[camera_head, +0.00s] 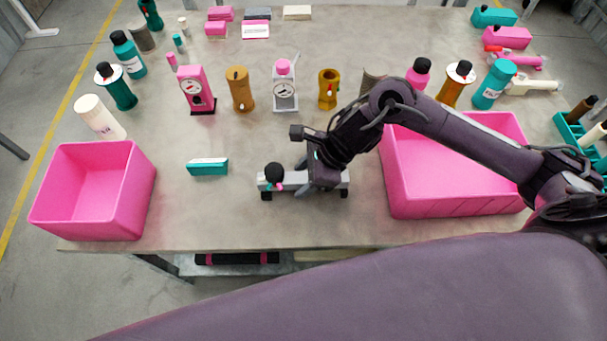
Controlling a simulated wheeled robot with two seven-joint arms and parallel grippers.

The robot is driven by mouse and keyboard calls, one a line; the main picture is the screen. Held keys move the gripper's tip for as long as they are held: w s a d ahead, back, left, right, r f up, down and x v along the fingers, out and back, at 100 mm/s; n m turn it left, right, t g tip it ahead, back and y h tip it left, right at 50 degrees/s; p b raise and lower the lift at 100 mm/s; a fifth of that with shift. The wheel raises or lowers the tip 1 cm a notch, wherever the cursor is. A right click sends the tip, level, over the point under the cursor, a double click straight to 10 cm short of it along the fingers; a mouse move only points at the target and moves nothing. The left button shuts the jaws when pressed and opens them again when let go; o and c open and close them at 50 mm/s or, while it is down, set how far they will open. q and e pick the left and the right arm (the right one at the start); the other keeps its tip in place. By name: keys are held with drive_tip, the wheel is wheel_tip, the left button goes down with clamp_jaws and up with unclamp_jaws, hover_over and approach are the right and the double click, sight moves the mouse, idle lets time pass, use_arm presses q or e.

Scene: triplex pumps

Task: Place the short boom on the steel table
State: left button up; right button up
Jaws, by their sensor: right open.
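A short grey bar (298,181), which looks like the short boom, lies level on the steel table (222,222) between two pink bins. It has dark feet near both ends and a black knob with small pink and teal parts at its left end. My right gripper (312,183) points down over the middle of the bar and hides part of it. The jaws are open; whether they touch the bar is hard to see. My left gripper is out of view.
An empty pink bin (95,222) stands at the left and a wider one (455,203) at the right, under my right arm. A teal block (207,167) lies left of the bar. Bottles and gauges, including a pink gauge (196,88), line the table behind. The front middle is clear.

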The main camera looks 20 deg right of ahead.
drive_tip(key=b+v, duration=0.1)
drive_tip(key=v, duration=1.1)
